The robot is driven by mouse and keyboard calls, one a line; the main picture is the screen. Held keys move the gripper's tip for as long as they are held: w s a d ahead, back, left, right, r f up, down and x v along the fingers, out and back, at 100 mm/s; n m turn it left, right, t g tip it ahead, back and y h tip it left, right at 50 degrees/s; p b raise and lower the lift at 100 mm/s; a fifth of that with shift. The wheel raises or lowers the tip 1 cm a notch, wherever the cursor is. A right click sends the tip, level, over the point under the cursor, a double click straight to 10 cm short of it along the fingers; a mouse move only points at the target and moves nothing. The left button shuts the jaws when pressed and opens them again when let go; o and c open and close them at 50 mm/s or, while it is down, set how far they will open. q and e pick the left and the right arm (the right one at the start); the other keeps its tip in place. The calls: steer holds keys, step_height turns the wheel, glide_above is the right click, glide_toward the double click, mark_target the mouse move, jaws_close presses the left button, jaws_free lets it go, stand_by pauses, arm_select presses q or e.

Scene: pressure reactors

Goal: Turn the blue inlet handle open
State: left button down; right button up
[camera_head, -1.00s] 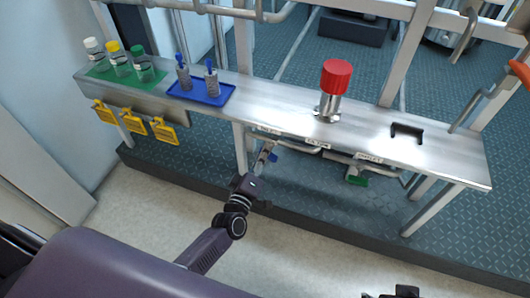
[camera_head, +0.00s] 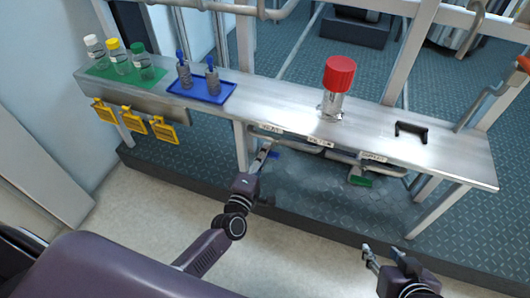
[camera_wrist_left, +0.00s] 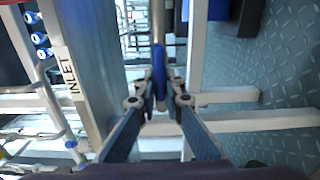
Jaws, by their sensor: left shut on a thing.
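The blue inlet handle (camera_head: 273,154) is on the pipe under the front edge of the steel bench, below its label at the left. My left gripper (camera_head: 265,151) reaches up to it and partly covers it. In the left wrist view the blue handle (camera_wrist_left: 158,86) stands upright between the two fingertips (camera_wrist_left: 158,100), which are shut on it. The INLET label (camera_wrist_left: 69,75) shows to the left there. My right gripper (camera_head: 382,251) is at the lower right of the head view, open and empty, apart from the bench.
A green handle (camera_head: 360,181) hangs under the bench further right. On the bench stand a red-capped vessel (camera_head: 336,88), a black bracket (camera_head: 411,132), a blue tray (camera_head: 222,99) and several bottles. Yellow tags (camera_head: 135,126) hang at the left front. The floor in front is clear.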

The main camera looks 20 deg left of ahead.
arm_select(q)
steer(key=shift+f, duration=0.1)
steer(key=c, duration=2)
jaws_free()
steer(key=shift+s, duration=0.1)
steer(key=s, duration=1.2)
steer(key=shift+a, duration=0.25)
